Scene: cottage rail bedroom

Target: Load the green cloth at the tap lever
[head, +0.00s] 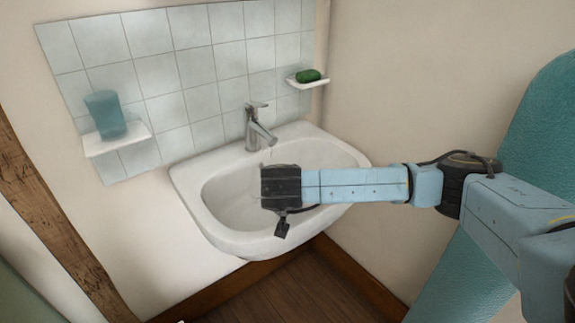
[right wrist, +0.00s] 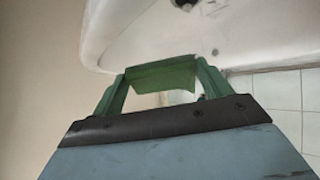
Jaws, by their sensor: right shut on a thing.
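In the right wrist view, the green cloth (right wrist: 165,74) spans the gap between the two green fingers of my right gripper (right wrist: 161,78), which is shut on it. In the head view, my right gripper (head: 281,187) is over the front part of the white basin (head: 190,192); its fingers and the cloth are hidden there. The chrome tap (head: 253,128), with its lever (head: 258,104) on top, stands at the basin's back edge, beyond the gripper and apart from it. My left gripper is out of view.
A blue-green cup (head: 106,114) stands on a white shelf (head: 101,146) at the left. A green bar (head: 308,75) lies on a small shelf (head: 303,85) at the right. Tiles back the basin. A teal surface (head: 545,120) is at the far right.

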